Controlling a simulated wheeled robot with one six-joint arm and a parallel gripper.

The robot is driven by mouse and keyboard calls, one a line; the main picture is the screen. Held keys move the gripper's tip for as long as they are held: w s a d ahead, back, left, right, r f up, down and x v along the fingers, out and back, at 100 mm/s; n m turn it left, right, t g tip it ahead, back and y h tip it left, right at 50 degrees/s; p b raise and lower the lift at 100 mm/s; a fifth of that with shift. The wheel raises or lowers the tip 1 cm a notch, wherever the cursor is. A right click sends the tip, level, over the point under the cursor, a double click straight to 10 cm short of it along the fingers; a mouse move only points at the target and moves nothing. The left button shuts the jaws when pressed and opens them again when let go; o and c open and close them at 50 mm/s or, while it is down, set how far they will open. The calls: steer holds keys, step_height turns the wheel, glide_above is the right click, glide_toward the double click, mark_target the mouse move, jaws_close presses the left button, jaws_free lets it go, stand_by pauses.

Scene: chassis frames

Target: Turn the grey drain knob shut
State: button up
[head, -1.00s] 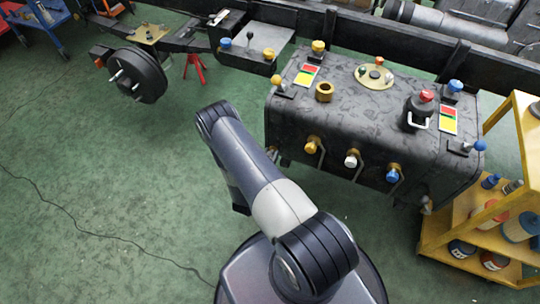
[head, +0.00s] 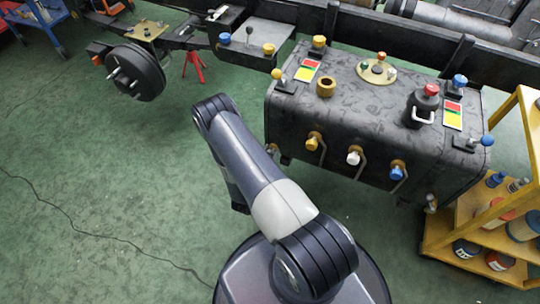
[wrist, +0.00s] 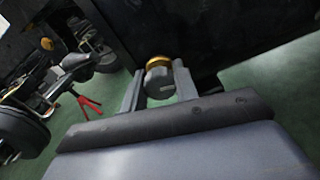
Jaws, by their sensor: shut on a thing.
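The grey drain knob (wrist: 160,88) shows in the wrist view, with a brass collar (wrist: 158,62) behind it, low on the dark tank. My gripper (wrist: 157,76) has one finger on each side of the knob and is shut on it. A pale slot or bar crosses the knob's face. In the head view my arm hides most of the gripper and the knob. The black tank (head: 375,105) fills the right of that view.
A yellow shelf (head: 465,235) with bottles stands right. A wheel hub (head: 135,73) and red stand (head: 194,65) are left. Open green floor lies left.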

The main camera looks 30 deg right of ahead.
steer(key=m+b, duration=0.2)
steer(key=m, duration=0.2)
steer(key=shift+f+m, duration=0.15)
steer(key=shift+m, duration=0.15)
steer(key=m+b, duration=0.2)
steer(key=m, duration=0.1)
steer(key=shift+m+b, duration=0.3)
steer(key=shift+b, duration=0.1)
steer(key=m+b, duration=0.3)
steer(key=m, duration=0.1)
steer(key=shift+f, duration=0.1)
steer(key=shift+m+b, duration=1.05)
steer(key=shift+m, duration=0.55)
steer(key=o, duration=1)
steer(key=shift+r, duration=0.2)
steer(key=shift+c, duration=0.2)
steer(key=p+v, duration=0.2)
steer(key=v, duration=0.8)
steer(key=shift+s+a, duration=0.3)
